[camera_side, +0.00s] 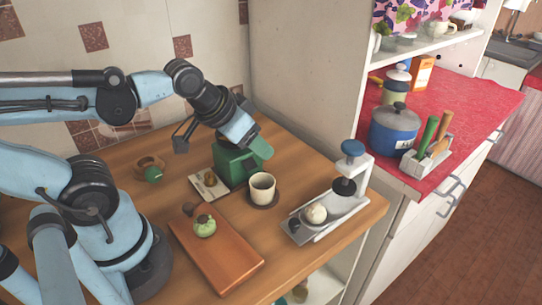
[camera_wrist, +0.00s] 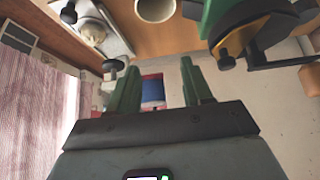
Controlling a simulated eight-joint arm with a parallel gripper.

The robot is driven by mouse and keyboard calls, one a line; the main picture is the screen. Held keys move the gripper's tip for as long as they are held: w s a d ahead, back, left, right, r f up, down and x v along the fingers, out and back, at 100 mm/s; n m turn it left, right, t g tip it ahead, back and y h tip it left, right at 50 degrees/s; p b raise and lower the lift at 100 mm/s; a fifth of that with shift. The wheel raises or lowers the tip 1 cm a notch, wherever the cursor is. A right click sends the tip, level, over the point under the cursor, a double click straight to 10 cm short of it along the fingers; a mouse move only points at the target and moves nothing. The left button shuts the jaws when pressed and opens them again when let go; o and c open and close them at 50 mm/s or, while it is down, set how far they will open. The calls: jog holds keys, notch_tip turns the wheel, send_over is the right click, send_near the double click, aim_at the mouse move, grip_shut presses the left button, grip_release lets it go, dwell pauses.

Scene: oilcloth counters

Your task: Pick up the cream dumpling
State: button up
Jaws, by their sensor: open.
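The cream dumpling (camera_side: 315,213) is a small, pale round ball. It sits on the grey metal base of a press (camera_side: 344,200) at the right end of the wooden counter. In the wrist view, the dumpling (camera_wrist: 93,32) shows at the upper left, on the metal base. My gripper (camera_side: 263,148) is above the counter, near the green machine, to the left of the dumpling and apart from it. Its two green fingers (camera_wrist: 160,78) are spread with nothing between them.
A green machine (camera_side: 232,164) and a cream cup (camera_side: 262,186) on a dark saucer stand between my arm and the press. An orange-brown board (camera_side: 222,258) holds a green round item (camera_side: 204,226). A blue pot (camera_side: 395,130) stands on the red counter beyond.

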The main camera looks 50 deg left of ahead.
jog(key=shift+o, duration=0.9)
jog(key=m+g, duration=0.7)
jog(key=m, duration=0.9)
send_over(317, 208)
jog(key=shift+f, duration=5.7)
